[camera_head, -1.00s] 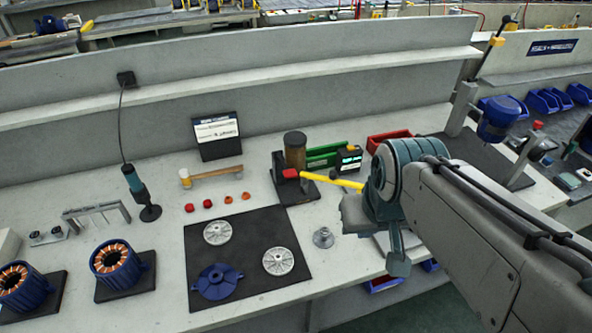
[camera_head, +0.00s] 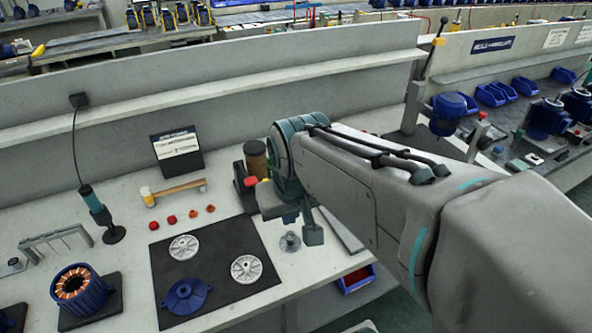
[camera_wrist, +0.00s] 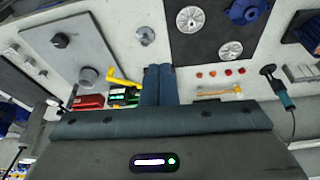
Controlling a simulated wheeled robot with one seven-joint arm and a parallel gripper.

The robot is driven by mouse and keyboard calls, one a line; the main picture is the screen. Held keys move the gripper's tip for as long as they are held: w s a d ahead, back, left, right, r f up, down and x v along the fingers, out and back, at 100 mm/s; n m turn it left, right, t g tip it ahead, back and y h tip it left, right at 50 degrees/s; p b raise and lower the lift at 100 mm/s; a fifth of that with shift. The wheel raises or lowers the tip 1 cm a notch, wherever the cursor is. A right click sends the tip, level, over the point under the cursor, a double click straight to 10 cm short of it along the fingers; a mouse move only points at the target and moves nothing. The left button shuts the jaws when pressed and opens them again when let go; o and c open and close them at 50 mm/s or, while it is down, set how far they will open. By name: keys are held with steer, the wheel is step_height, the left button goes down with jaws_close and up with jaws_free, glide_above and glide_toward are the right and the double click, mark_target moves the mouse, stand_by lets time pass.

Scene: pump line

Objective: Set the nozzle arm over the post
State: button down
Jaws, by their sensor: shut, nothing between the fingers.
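The yellow nozzle arm (camera_wrist: 122,80) shows in the wrist view, just left of my fingers. My gripper (camera_wrist: 158,68) is shut and empty, with the fingers together beside the yellow arm. In the head view, my gripper (camera_head: 312,235) is partly hidden by my own wrist. Contact with the nozzle arm cannot be told.
A dark mat (camera_head: 222,254) holds two silver discs and a blue flanged part. A small metal part (camera_head: 290,241) stands right of it. A mallet (camera_head: 175,191) lies behind the mat. A red bin (camera_wrist: 88,101) and a grey plate (camera_wrist: 72,45) lie near my gripper in the wrist view.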

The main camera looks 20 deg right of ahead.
steer(key=w+d+f+m+b, duration=0.2)
steer(key=w+d+f, duration=0.2)
steer(key=w, duration=0.6)
steer(key=w+d+f+m+h+b, duration=0.1)
steer(key=w+d+f+m+b, duration=0.1)
steer(key=w+d, duration=0.5)
steer(key=w+d+f+m+b, duration=0.2)
steer(key=w+d+f, duration=0.3)
steer(key=w, duration=0.8)
steer(key=shift+w+d+f+h, duration=0.2)
steer(key=shift+d+f+h, duration=0.15)
steer(key=shift+d, duration=0.3)
steer(key=shift+f, duration=0.15)
step_height(320, 180, down, 9)
steer(key=p, duration=0.2)
steer(key=shift+s+a, duration=0.25)
steer(key=shift+s, duration=0.05)
steer(key=shift+s+f, duration=0.1)
steer(key=shift+f, duration=0.05)
